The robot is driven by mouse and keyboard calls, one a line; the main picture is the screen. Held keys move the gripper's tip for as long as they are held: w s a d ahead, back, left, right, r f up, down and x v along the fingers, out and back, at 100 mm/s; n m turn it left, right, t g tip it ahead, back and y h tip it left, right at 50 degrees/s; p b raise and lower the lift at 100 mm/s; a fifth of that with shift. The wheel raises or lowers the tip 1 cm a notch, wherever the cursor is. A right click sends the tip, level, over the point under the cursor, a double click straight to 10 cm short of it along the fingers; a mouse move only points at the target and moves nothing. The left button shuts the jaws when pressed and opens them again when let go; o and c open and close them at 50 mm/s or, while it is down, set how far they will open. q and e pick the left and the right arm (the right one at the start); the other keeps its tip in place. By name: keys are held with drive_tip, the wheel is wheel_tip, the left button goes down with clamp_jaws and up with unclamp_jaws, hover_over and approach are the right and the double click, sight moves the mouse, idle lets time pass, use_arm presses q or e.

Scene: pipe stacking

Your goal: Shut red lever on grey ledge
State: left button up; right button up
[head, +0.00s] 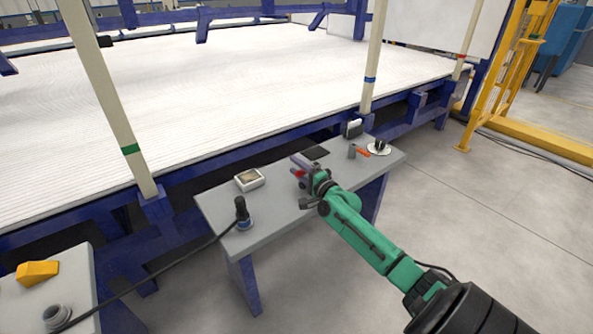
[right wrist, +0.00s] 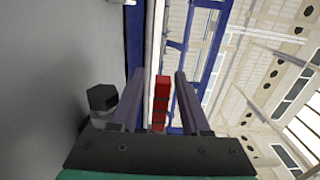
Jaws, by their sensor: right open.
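The red lever (right wrist: 160,103) shows in the right wrist view between the two fingers of my right gripper (right wrist: 158,95), with gaps on both sides. In the head view a small bit of the red lever (head: 298,173) shows beside my right gripper (head: 300,163), which partly hides it. The grey ledge (head: 274,208) is the grey top on blue legs beneath the gripper. My right gripper is open, low over the middle of the ledge. Whether it touches the lever cannot be told. My left gripper is not in view.
A white ribbed bed (head: 230,90) lies behind. Grey floor (head: 460,210) is clear at right.

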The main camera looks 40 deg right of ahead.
clamp_jaws()
drive_tip(key=shift+f, duration=0.1)
idle(1.3)
